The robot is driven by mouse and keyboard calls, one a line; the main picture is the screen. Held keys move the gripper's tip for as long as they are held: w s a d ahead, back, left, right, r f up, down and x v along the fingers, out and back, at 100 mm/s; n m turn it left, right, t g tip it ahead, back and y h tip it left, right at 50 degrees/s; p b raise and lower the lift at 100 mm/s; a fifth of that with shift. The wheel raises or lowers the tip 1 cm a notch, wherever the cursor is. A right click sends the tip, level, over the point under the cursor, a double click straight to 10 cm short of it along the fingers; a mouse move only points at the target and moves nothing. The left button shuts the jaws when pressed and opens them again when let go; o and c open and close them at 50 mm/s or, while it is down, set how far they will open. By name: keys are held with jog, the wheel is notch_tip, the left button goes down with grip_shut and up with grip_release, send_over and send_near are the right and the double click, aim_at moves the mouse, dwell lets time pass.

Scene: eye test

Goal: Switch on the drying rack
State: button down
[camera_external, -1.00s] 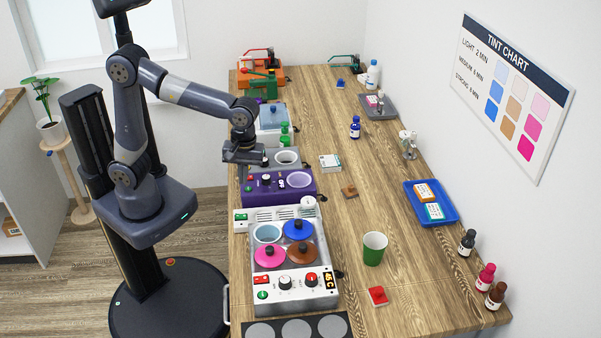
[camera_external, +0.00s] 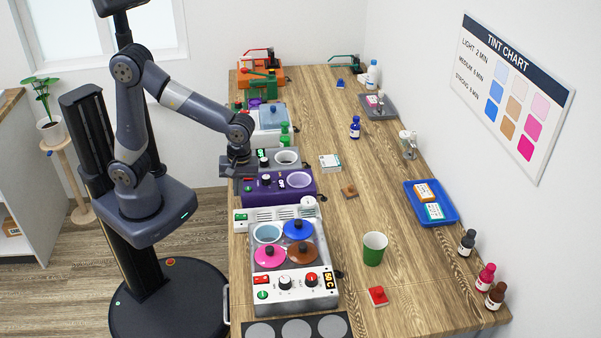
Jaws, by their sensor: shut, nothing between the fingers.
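None of the things on the bench is plainly marked as the drying rack, and I cannot tell which one it is. My gripper (camera_external: 237,173) is shut and empty, pointing down at the left edge of a grey unit (camera_external: 287,168) and a purple unit (camera_external: 290,193). The grey unit has a white-rimmed round well, a dark knob and a small lit green display. The purple unit in front of it has a pale round well, a dark knob and a red control. I cannot tell whether my fingertips touch either unit.
A heated bath (camera_external: 330,245) with coloured lids and an orange display stands nearer. A green cup (camera_external: 374,248), a red block (camera_external: 377,296) and a blue tray (camera_external: 432,203) are to the right.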

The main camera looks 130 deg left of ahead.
aim_at(237, 216)
jog(key=f, duration=0.8)
jog(key=shift+s+d+f+p, duration=0.2)
jog(key=shift+s+d+p, duration=0.15)
jog(key=shift+d+p, duration=0.05)
jog(key=shift+s+f, duration=0.1)
jog(key=shift+f, duration=0.1)
jog(key=shift+w+a+r, duration=0.2)
jog(key=shift+w+a, duration=0.35)
jog(key=shift+w, duration=0.1)
jog(key=shift+r, duration=0.15)
